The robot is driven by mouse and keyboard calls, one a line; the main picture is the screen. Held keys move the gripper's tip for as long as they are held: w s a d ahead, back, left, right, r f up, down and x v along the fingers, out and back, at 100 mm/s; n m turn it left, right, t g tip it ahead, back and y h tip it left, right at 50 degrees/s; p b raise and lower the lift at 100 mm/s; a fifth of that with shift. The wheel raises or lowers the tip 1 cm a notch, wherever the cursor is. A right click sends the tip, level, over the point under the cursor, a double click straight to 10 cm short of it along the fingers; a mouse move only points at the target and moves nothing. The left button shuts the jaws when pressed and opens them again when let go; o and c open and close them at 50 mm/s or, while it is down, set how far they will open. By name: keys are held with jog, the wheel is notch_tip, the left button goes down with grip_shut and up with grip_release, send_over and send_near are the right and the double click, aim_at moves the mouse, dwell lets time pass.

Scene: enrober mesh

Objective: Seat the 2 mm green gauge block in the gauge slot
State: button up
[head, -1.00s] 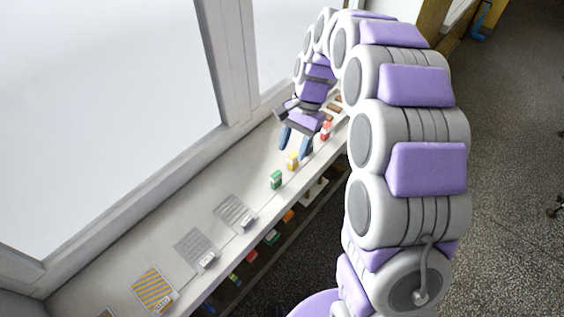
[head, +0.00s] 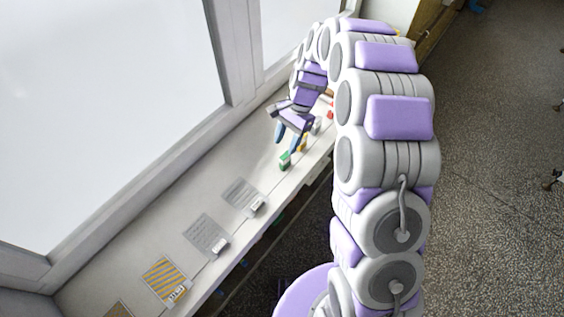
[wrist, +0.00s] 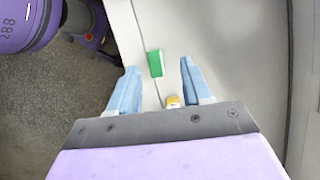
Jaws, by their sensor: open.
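The green gauge block (head: 285,160) stands on the pale ledge (head: 215,195). In the wrist view the green block (wrist: 155,63) lies just ahead of the gap between my fingertips, apart from both. My gripper (head: 286,136) is open and empty, above the ledge and close to the green block in the head view. In the wrist view my gripper (wrist: 158,75) shows two blue fingers spread apart. A yellow block (wrist: 173,101) sits between the fingers, nearer the palm, partly hidden by it. I cannot make out the gauge slot for certain.
Two grey mesh panels (head: 241,195) and a yellow-striped panel (head: 165,281) lie along the ledge, with small white tags. A red block (head: 331,108) stands farther back. A window wall bounds the ledge on the left; its right edge drops to the floor.

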aim_at(285, 154)
jog(key=shift+s+a+f, duration=0.15)
jog(key=shift+a+f, duration=0.05)
jog(key=shift+f, duration=0.4)
jog(key=shift+s+d+f, duration=0.1)
jog(key=shift+d+f, duration=0.1)
jog(key=shift+d, duration=0.4)
jog(key=shift+s+d+f+b, duration=0.15)
jog(key=shift+d+f+b, duration=0.35)
jog(key=shift+f, duration=0.15)
jog(key=f, duration=0.1)
jog(key=a+f, duration=0.1)
jog(key=a+f+b, duration=0.1)
jog(key=shift+s+a+f, duration=0.1)
jog(key=shift+s+f, duration=0.05)
jog(key=shift+s, duration=0.15)
jog(key=shift+a+f, duration=0.1)
jog(key=shift+a, duration=0.4)
jog(key=shift+d, duration=0.9)
jog(key=c, duration=0.8)
jog(key=shift+a, duration=0.25)
jog(key=shift+c, duration=0.5)
jog(key=shift+s+a, duration=0.1)
jog(key=shift+a, duration=0.3)
grip_shut()
jog(key=shift+d, duration=0.1)
